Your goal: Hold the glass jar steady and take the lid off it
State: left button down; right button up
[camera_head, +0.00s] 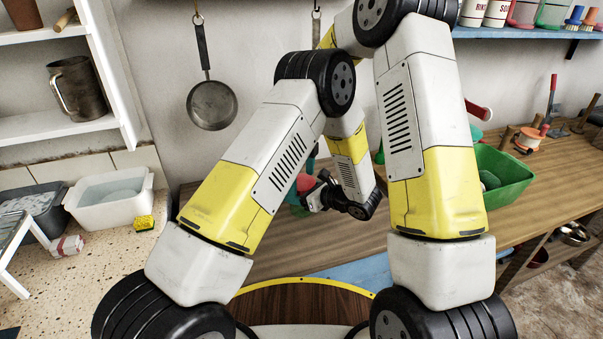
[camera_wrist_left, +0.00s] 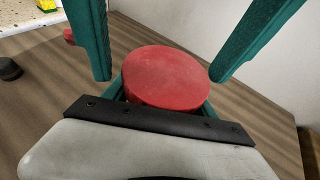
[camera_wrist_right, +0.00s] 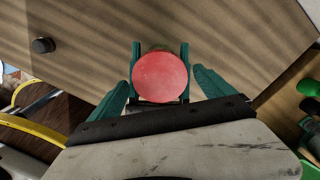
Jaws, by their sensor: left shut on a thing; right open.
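The round red lid (camera_wrist_left: 166,77) sits between teal fingers in the left wrist view, and it shows from above in the right wrist view (camera_wrist_right: 160,77). The glass jar is hidden beneath it. My left gripper (camera_wrist_right: 161,48) is shut on the jar under the lid, its fingers along both sides. My right gripper (camera_wrist_left: 160,78) is open, its spread fingers on either side of the lid with gaps, not gripping it.
The wooden bench (camera_head: 330,242) has clear room around the jar. A small dark round object (camera_wrist_right: 43,45) lies on it. A green bin (camera_head: 505,185) stands to the right. A white basin (camera_head: 110,195) and yellow sponge (camera_head: 144,223) are on the left.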

jog(key=c, duration=1.5)
jog(key=shift+o, duration=0.3)
jog(key=shift+n, duration=1.7)
jog(key=o, duration=1.5)
jog(key=shift+o, duration=0.2)
jog(key=shift+r, duration=0.1)
jog(key=shift+r, duration=2.2)
pick_arm(q)
jog(key=shift+c, duration=1)
grip_release()
